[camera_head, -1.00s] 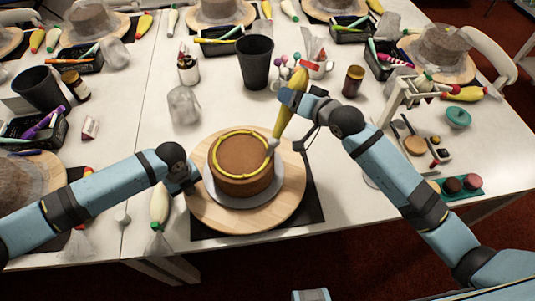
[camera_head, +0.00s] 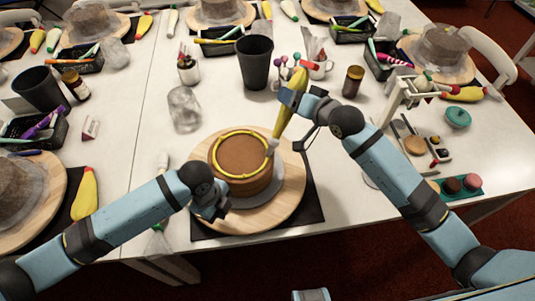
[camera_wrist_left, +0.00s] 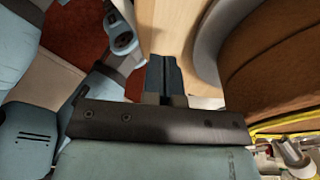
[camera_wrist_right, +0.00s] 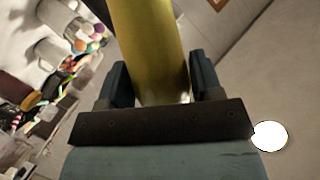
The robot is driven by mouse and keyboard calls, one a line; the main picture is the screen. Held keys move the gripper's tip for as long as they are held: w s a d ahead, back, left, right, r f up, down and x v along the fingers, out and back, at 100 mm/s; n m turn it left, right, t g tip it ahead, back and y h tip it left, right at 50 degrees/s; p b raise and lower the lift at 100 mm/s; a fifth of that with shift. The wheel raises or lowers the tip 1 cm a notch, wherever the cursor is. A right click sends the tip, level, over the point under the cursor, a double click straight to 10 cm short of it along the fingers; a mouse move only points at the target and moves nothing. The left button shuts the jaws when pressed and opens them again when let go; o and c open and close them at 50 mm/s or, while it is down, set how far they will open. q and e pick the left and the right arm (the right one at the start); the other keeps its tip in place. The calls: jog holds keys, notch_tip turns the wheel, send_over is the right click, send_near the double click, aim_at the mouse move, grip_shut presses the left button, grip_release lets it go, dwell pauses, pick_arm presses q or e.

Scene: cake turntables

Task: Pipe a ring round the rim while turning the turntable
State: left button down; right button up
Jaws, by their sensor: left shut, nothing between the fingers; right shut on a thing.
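A brown cake (camera_head: 240,173) stands on a grey board on the wooden turntable (camera_head: 290,190). A yellow piped line (camera_head: 222,140) runs round the rim of its top; in the head view it looks like a nearly full ring. My right gripper (camera_head: 291,98) is shut on a yellow piping bag (camera_head: 285,115), held tilted with its tip at the right side of the cake's rim. The bag also fills the right wrist view (camera_wrist_right: 150,45). My left gripper (camera_head: 213,212) is shut and empty at the turntable's front left edge; its closed fingers (camera_wrist_left: 162,75) show beside the wood in the left wrist view.
A black cup (camera_head: 255,62), a clear crumpled bag (camera_head: 184,108) and a brown bottle (camera_head: 353,80) stand behind the turntable. A small rack (camera_head: 410,95) and a teal tray (camera_head: 462,188) are at the right. Another turntable (camera_head: 50,205) is at the left.

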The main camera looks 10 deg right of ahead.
aim_at(229, 226)
pick_arm(q)
jog(key=shift+s+d+n, duration=0.5)
jog(key=shift+s+d, duration=0.1)
jog(key=shift+s, duration=0.15)
jog(key=shift+f, duration=1.7)
jog(key=shift+f, duration=0.1)
jog(key=shift+f, duration=0.25)
pick_arm(e)
jog(key=shift+o, duration=0.4)
jog(key=c, duration=0.4)
